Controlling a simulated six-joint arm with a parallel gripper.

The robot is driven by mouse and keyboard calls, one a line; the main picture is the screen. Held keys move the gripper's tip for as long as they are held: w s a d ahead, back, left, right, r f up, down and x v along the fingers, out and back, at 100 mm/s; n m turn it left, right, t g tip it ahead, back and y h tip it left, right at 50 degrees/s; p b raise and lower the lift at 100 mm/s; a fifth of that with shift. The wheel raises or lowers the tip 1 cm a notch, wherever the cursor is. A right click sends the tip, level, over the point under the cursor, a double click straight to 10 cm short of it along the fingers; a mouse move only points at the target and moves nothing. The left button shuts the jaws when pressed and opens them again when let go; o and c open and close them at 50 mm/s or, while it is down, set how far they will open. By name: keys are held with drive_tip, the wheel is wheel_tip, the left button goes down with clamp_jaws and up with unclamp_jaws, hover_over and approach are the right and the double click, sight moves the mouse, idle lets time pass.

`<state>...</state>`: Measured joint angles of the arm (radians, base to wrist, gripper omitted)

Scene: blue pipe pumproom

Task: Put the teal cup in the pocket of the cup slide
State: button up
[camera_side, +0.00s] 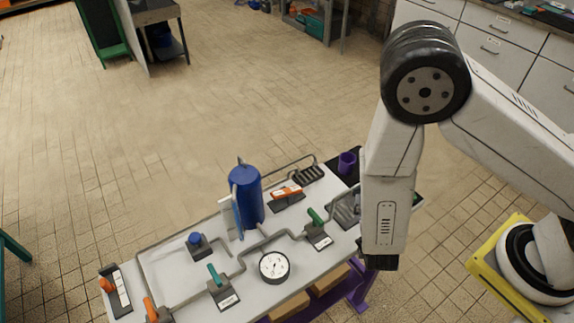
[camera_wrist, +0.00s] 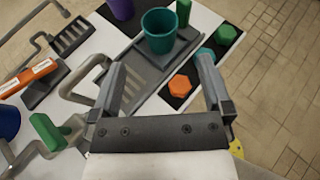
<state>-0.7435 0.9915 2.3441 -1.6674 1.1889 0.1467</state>
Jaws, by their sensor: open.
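In the wrist view the teal cup (camera_wrist: 158,40) stands upright at the far end of a grey ribbed plate, which looks like the cup slide (camera_wrist: 128,62). I cannot tell whether the cup is over the plate's pocket or beside it. My gripper (camera_wrist: 160,68) is open and empty, its fingers spread on the near side of the cup and apart from it. In the side view my gripper (camera_side: 380,262) hangs at the table's right part, and the slide (camera_side: 343,210) shows partly behind my arm. The cup is hidden there.
A purple cup (camera_side: 347,162), a green cylinder (camera_wrist: 183,12), a green hexagonal piece (camera_wrist: 227,34) and an orange one (camera_wrist: 181,86) are near the slide. Pipes with a green-handled valve (camera_side: 315,216), a gauge (camera_side: 274,266) and a blue tank (camera_side: 246,195) fill the table's left.

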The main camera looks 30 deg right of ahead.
drive_tip(key=shift+v, duration=1.55)
drive_tip(key=s+d+r+m+g+y, duration=0.2)
drive_tip(key=s+d+r+m+g, duration=0.3)
drive_tip(key=m+g, duration=0.8)
drive_tip(key=w+d+r+m+t+y, duration=0.1)
drive_tip(key=w+r+m+t+y, duration=0.5)
drive_tip(key=m, duration=0.8)
drive_tip(key=shift+d+r+y, duration=0.35)
drive_tip(key=shift+r+y, duration=0.3)
drive_tip(key=shift+y, duration=0.25)
